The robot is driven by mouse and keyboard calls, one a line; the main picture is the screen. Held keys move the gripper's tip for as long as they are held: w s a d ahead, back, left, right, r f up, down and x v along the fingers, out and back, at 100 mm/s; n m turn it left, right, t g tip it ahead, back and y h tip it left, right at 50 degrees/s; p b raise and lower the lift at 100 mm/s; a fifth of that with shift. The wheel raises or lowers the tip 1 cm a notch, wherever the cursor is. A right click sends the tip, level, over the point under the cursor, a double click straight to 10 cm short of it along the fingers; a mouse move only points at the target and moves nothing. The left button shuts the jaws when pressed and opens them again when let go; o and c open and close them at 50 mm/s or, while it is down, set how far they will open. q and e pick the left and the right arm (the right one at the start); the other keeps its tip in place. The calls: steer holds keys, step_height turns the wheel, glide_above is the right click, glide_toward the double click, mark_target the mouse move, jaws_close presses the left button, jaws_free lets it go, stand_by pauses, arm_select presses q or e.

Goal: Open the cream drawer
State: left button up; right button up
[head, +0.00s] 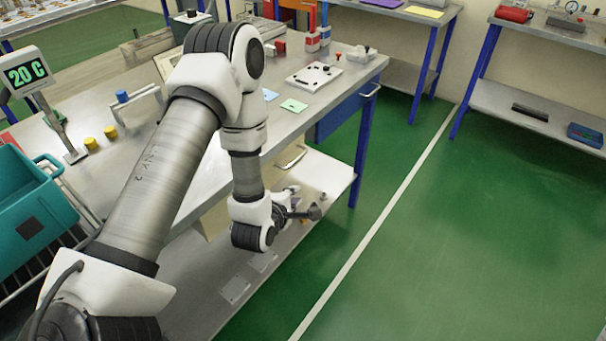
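A cream drawer front (214,217) shows only in part under the table, and my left arm hides much of it. A pale loop handle (292,159) sticks out beyond my arm's wrist. It seems to belong to that drawer. My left gripper (304,211) is in front of the table, lower in the picture than the handle and apart from it as far as I can tell. Its dark fingers are small and seen from behind, so their opening is unclear. My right gripper is out of view.
A blue drawer (339,117) with a metal handle (371,91) is at the table's right end, by a blue leg (361,158). The green floor (470,240) to the right is clear. A teal crate (35,210) stands left.

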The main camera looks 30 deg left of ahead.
mark_target(295, 162)
arm_select(q)
steer(key=w+a+n+t, duration=0.1)
steer(key=w+a+r+n+y+b, duration=0.1)
steer(key=w+a+n, duration=0.1)
steer(key=w+a+r+n+t+b, duration=0.1)
steer(key=shift+w+a+r+t+y, duration=0.2)
steer(key=shift+r+t+y, duration=0.1)
steer(key=shift+y, duration=0.1)
steer(key=shift+w+a+r, duration=0.1)
steer(key=shift+w, duration=0.25)
steer(key=p+x, duration=0.1)
steer(key=x, duration=0.5)
steer(key=shift+w+f, duration=0.2)
jaws_close()
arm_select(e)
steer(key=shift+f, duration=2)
